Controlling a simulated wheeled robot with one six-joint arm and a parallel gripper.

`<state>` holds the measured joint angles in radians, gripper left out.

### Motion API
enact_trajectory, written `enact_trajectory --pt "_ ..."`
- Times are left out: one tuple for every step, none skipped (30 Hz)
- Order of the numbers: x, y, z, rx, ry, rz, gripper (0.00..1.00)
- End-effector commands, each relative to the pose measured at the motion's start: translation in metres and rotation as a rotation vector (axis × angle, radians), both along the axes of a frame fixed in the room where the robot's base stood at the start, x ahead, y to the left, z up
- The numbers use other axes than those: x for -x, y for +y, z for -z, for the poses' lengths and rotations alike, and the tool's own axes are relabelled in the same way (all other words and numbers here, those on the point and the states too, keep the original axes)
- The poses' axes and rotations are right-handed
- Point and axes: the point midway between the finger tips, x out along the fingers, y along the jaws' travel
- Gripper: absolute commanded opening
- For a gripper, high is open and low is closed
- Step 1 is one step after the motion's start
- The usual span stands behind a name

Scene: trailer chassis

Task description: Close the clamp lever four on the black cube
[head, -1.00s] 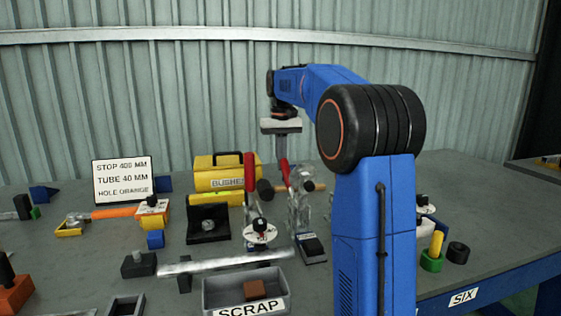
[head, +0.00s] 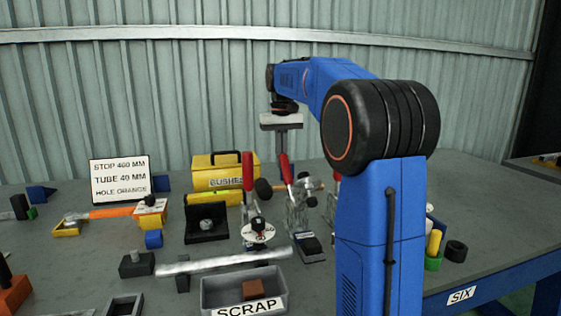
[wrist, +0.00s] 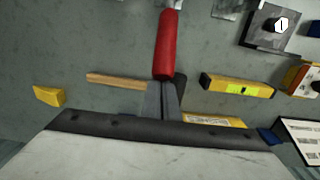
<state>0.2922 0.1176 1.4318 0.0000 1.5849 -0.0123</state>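Several toggle clamps with red levers stand mid-bench. One red lever (head: 285,168) rises just under my gripper (head: 283,150); another red lever (head: 248,170) stands to its left, and a third (head: 337,184) is partly hidden by my arm. In the wrist view a red lever (wrist: 167,45) points away from my gripper (wrist: 160,98), its near end right at the fingertips. The grey fingers look shut together; I see no lever between them. A small black block (head: 309,247) lies at the front of the metal clamp bodies (head: 297,212). I cannot read which clamp is four.
A yellow bushes box (head: 225,175) and yellow level (wrist: 237,86) stand behind. A mallet's wooden handle (wrist: 113,80) lies close to the fingers. A black angled block (head: 206,222), a metal bar (head: 225,261) and a grey scrap bin (head: 243,290) are nearer.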

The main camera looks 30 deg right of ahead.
Motion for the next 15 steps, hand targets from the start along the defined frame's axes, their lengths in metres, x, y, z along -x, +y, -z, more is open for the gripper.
enact_trajectory --pt "0.005 0.001 0.002 -0.005 0.016 0.000 0.00" --pt "0.006 0.002 0.001 -0.005 0.016 0.000 0.00" --pt "0.007 0.002 0.000 -0.005 0.017 0.000 0.00" --pt "0.008 0.002 -0.001 -0.005 0.017 0.000 0.00" --pt "0.009 0.003 -0.002 -0.005 0.017 0.000 0.00" --pt "0.011 0.003 -0.003 -0.005 0.017 0.000 0.00" --pt "0.011 0.003 -0.004 -0.005 0.017 0.000 0.00" --pt "0.012 0.003 -0.005 -0.005 0.018 0.000 0.00" --pt "0.013 0.004 -0.006 -0.005 0.018 0.000 0.00" --pt "0.014 0.004 -0.007 -0.005 0.018 0.000 0.00" --pt "0.015 0.004 -0.008 -0.006 0.019 0.000 0.00" --pt "0.016 0.004 -0.009 -0.006 0.019 0.000 0.00" --pt "0.016 0.005 -0.009 -0.006 0.019 0.000 0.00" --pt "0.016 0.005 -0.009 -0.006 0.020 0.000 0.00" --pt "0.017 0.005 -0.009 -0.006 0.020 0.000 0.00"
